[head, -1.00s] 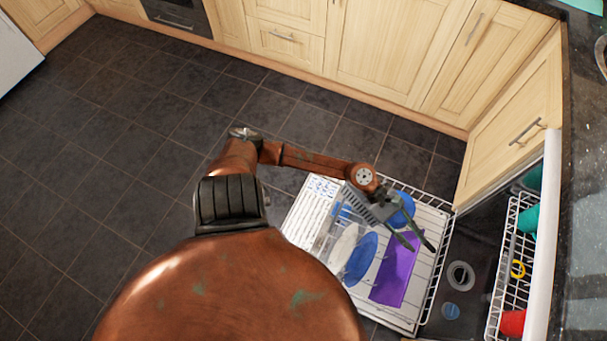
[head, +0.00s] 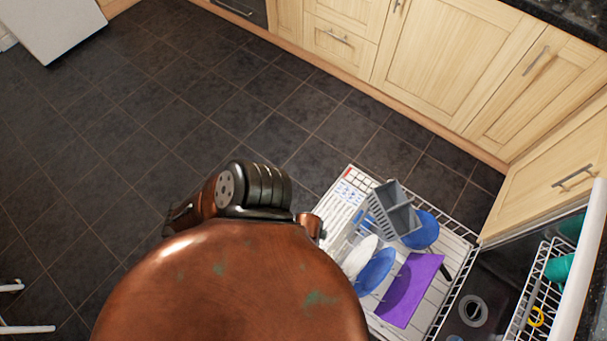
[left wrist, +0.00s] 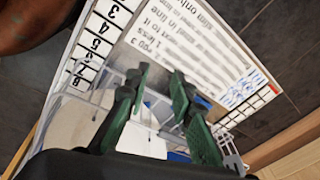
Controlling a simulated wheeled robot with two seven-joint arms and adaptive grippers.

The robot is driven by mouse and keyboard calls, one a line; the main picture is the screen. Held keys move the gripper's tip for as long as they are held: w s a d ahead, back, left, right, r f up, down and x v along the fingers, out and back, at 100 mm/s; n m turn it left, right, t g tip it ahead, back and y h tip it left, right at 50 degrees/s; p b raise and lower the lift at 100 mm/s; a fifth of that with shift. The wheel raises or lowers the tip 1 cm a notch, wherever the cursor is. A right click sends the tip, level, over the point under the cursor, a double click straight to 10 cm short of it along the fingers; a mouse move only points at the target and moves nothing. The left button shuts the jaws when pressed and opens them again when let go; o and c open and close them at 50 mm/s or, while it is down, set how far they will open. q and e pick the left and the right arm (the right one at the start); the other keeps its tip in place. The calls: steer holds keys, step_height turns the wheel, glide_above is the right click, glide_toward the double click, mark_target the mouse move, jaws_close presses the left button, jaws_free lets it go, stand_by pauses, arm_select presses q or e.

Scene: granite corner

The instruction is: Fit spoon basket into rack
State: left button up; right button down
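The grey spoon basket (head: 393,212) is on the pulled-out dishwasher rack (head: 462,290), near its far left part, beside the blue plates. It looks tilted; I cannot tell whether it is fully seated. No gripper touches it in the head view. My left gripper (left wrist: 160,83) shows in the left wrist view, its two green-black fingers apart with nothing between them. Behind the fingers are white rack wires and the printed door panel (left wrist: 185,55). My body hides the left gripper in the head view. My right gripper is not in view.
A blue plate (head: 422,230), another blue plate (head: 375,271), a white plate (head: 361,256) and a purple board (head: 411,288) stand in the rack. The upper rack (head: 540,285) is at right.

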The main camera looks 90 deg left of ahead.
arm_select(q)
steer(key=s+d+n+g+h, duration=0.1)
steer(key=s+d+n+g, duration=0.1)
steer(key=s+d, duration=0.2)
steer(key=s+f, duration=0.1)
steer(key=s, duration=0.2)
steer(key=shift+n, duration=0.3)
